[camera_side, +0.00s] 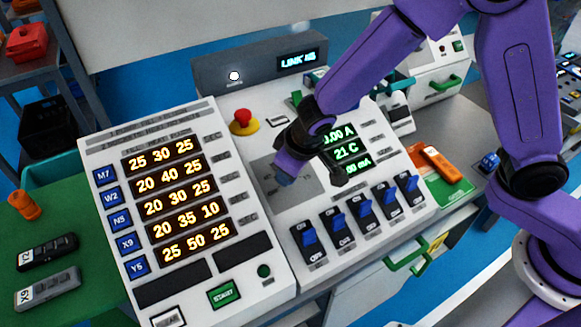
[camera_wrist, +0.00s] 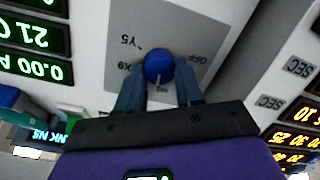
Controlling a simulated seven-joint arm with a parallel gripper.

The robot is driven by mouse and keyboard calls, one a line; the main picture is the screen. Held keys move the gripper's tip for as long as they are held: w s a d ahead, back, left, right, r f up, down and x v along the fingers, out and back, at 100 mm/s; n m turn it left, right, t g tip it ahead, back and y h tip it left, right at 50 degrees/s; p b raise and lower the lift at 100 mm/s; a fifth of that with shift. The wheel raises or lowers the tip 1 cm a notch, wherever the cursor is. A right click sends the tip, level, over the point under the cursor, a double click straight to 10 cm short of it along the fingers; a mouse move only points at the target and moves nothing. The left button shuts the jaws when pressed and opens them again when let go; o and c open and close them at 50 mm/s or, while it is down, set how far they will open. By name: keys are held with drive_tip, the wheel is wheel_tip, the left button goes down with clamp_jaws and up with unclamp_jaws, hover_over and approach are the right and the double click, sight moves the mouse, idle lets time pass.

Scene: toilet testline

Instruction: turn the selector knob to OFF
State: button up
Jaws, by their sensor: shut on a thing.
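The selector knob (camera_wrist: 158,66) is round and blue and sits on a grey plate (camera_wrist: 205,45) of the white panel. In the wrist view my gripper (camera_wrist: 160,78) has one blue-grey finger on each side of the knob and is shut on it. A thin white mark on the knob points toward the bottom of the wrist view, toward a small label partly hidden at the fingers. The OFF label (camera_wrist: 188,58) is upside down, right of the knob. Labels Y5 and X9 are at its upper left and left. In the side view my gripper (camera_side: 284,176) covers most of the knob.
A red emergency button (camera_side: 243,121) stands behind the knob plate. Lit green displays (camera_side: 345,152) are at its right. Several blue rocker switches (camera_side: 360,208) are in front. A panel with orange number rows (camera_side: 180,200) is at the left.

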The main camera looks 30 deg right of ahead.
drive_tip(key=n, duration=0.5)
drive_tip(key=shift+a+n, duration=0.15)
drive_tip(key=shift+n, duration=0.15)
drive_tip(key=n, duration=0.5)
drive_tip(key=shift+s+h, duration=0.15)
drive_tip(key=shift+h, duration=0.15)
drive_tip(key=n, duration=0.5)
drive_tip(key=shift+s+f+n, duration=0.1)
drive_tip(key=shift+n, duration=0.3)
drive_tip(key=n, duration=0.4)
drive_tip(key=shift+s+n+t, duration=0.1)
drive_tip(key=shift+n+t, duration=0.2)
drive_tip(key=o, duration=1)
drive_tip(key=shift+o, duration=0.2)
